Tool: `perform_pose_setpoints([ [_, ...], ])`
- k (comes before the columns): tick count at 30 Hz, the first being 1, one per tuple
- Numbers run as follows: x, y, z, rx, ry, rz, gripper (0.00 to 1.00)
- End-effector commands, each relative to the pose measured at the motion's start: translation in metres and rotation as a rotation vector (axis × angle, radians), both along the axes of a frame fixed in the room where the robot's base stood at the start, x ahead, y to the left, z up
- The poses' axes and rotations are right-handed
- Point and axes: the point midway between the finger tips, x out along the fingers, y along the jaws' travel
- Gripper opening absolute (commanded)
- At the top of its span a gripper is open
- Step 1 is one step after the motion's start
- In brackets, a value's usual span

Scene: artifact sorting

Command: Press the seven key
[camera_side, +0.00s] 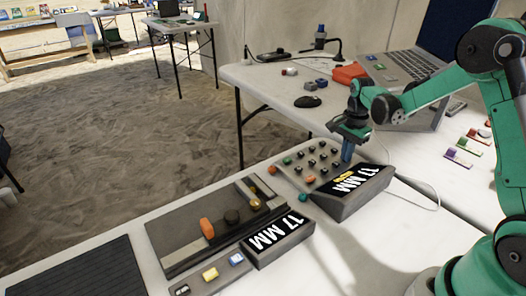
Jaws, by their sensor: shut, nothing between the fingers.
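A grey keypad (318,176) with several small round dark keys stands on the white table, at the centre of the side view. One green key (287,160) and one orange key (272,170) sit along its left side. The markings on the keys are too small to read, so I cannot tell which is the seven key. My gripper (346,158) is shut and empty, pointing down over the keypad's right edge, just behind its display. I cannot tell whether its tips touch the keypad. The keypad's display (352,185) reads "17 MM" with a small yellow mark.
A dark caliper-like device (190,250) with an orange knob (207,228) and its own "17 MM" display (275,240) lies front left. Bare table (400,232) lies front right.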

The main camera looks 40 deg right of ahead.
Motion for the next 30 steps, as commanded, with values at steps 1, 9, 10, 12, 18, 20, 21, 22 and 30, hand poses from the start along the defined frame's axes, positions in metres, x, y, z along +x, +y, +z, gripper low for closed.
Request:
perform_pose_setpoints([
  [1, 0.0, 0.0, -0.005, -0.003, -0.003, 0.0, 0.0],
  [9, 0.0, -0.001, -0.002, -0.005, -0.006, -0.001, 0.0],
  [10, 0.0, -0.001, 0.0, -0.005, -0.006, -0.001, 0.0],
  [12, 0.0, -0.001, 0.008, -0.005, -0.006, -0.001, 0.0],
  [18, 0.0, 0.0, 0.051, -0.003, -0.004, 0.0, 0.0],
  [20, 0.0, 0.0, 0.067, -0.002, -0.003, 0.0, 0.0],
  [21, 0.0, 0.0, 0.076, -0.002, -0.003, 0.0, 0.0],
  [22, 0.0, 0.0, 0.083, -0.002, -0.003, 0.0, 0.0],
  [30, 0.0, 0.0, 0.129, -0.001, -0.002, 0.0, 0.0],
])
